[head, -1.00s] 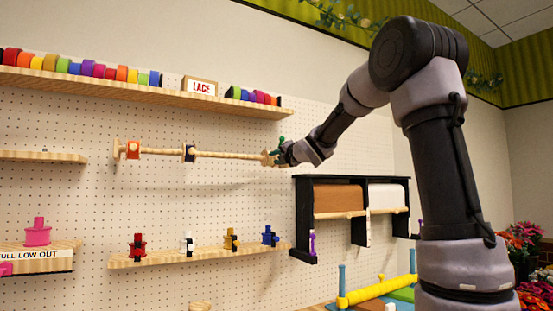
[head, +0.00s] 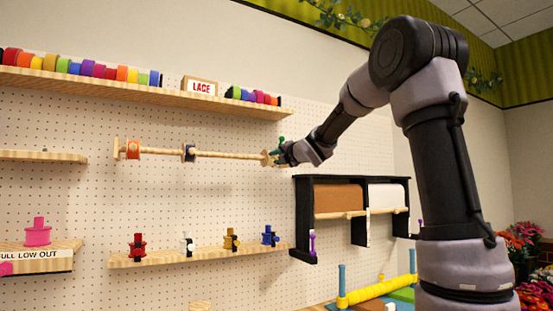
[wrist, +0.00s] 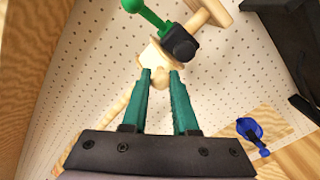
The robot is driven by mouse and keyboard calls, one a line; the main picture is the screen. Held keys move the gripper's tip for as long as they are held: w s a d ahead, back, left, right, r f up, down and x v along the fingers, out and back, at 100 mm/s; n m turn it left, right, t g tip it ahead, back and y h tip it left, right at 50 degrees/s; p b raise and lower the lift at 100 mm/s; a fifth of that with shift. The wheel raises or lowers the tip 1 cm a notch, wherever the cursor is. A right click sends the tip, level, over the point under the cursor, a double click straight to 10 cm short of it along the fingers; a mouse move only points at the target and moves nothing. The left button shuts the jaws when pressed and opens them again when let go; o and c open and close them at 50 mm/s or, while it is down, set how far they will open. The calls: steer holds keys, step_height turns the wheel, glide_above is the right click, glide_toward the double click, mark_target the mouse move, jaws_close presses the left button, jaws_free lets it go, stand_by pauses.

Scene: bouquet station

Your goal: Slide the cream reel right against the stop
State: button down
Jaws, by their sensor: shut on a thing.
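The cream reel (wrist: 153,56) is on the wooden rod (head: 228,155), near its right end. My gripper (wrist: 161,74) has its two green fingers shut on a small round cream knob of the reel. In the head view my gripper (head: 279,152) is at the rod's right end and partly hides the reel. A black block with a green knob (wrist: 180,44), apparently the stop, sits beside the reel on the side toward the wooden end piece (wrist: 207,12). Reel and block look very close; I cannot tell whether they touch.
An orange reel (head: 133,149) and a dark blue reel (head: 189,153) are farther left on the rod. A shelf of colored rolls (head: 140,92) runs above, and a shelf with small spools (head: 200,252) below. A black paper-roll rack (head: 304,220) stands below right.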

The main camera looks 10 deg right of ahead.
steer(key=shift+d, duration=0.2)
steer(key=c, duration=0.7)
jaws_free()
steer(key=v, duration=1)
steer(key=shift+s+d, duration=0.15)
steer(key=shift+s, duration=0.2)
